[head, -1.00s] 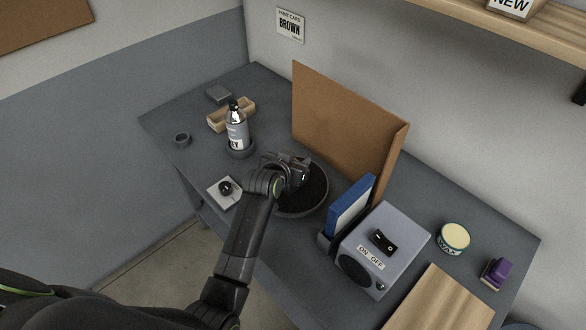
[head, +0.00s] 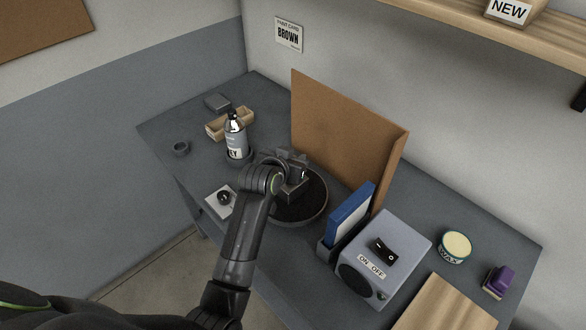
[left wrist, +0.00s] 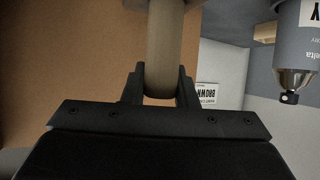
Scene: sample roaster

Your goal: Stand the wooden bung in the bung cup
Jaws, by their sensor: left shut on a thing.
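In the left wrist view the wooden bung (left wrist: 163,60) is a pale brown cylinder held between the two dark fingers of my left gripper (left wrist: 160,88), with a wider part at the top edge of the picture. In the head view my left gripper (head: 293,165) is over the dark round tray (head: 312,208), and the bung is hidden there. My right gripper is not in view.
A spray bottle (head: 235,138) stands in a dark holder between gripper and cup. A wooden box (head: 215,130) is behind it, a white knob plate (head: 214,205) in front. A brown upright board (head: 345,125) stands behind the tray. A grey switch box (head: 395,235) is at right.

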